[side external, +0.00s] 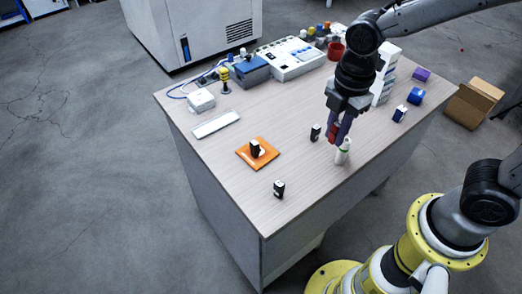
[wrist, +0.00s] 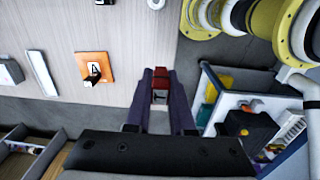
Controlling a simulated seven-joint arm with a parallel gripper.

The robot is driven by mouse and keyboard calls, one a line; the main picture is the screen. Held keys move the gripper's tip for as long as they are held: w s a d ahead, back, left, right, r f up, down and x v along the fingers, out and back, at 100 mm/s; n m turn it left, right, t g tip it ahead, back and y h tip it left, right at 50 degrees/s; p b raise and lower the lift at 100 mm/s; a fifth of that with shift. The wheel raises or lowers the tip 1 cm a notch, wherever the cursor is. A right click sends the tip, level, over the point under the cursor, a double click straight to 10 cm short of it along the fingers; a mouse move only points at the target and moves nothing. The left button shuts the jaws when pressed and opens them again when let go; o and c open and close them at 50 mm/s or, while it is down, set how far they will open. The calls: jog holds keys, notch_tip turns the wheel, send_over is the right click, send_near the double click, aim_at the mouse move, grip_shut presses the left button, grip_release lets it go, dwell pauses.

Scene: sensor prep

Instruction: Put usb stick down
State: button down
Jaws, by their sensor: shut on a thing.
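My gripper (side external: 338,138) is over the right part of the table, its dark purple fingers pointing down. It is shut on a small red object, likely the usb stick (side external: 331,132). In the wrist view the stick (wrist: 160,84) shows red with a pale lower part between the fingertips (wrist: 160,74). An orange square pad (side external: 244,154) lies on the table to the left, with a small black-and-white item (side external: 257,148) standing on it. The pad also shows in the wrist view (wrist: 104,62). Whether the stick touches the table is unclear.
A white bottle (side external: 343,152) stands close to my fingertips. Small black items stand nearby (side external: 315,132) and near the front edge (side external: 279,188). A flat white strip (side external: 215,124), devices (side external: 290,58) and boxes line the back. Bare table (side external: 215,155) surrounds the pad.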

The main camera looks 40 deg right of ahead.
jog(key=w+a, duration=0.2)
jog(key=w, duration=0.3)
send_near(260, 140)
jog(key=s+f, duration=0.1)
jog(key=s+a, duration=0.1)
jog(key=s, duration=0.1)
jog(key=shift+s+a+f, duration=0.15)
jog(key=shift+a+f, duration=0.1)
jog(key=shift+f, duration=0.15)
jog(key=shift+w+a+f, duration=0.25)
jog(key=shift+w+f, duration=0.45)
jog(key=shift+f, duration=1.6)
jog(key=shift+f, duration=0.15)
jog(key=c, duration=0.8)
grip_release()
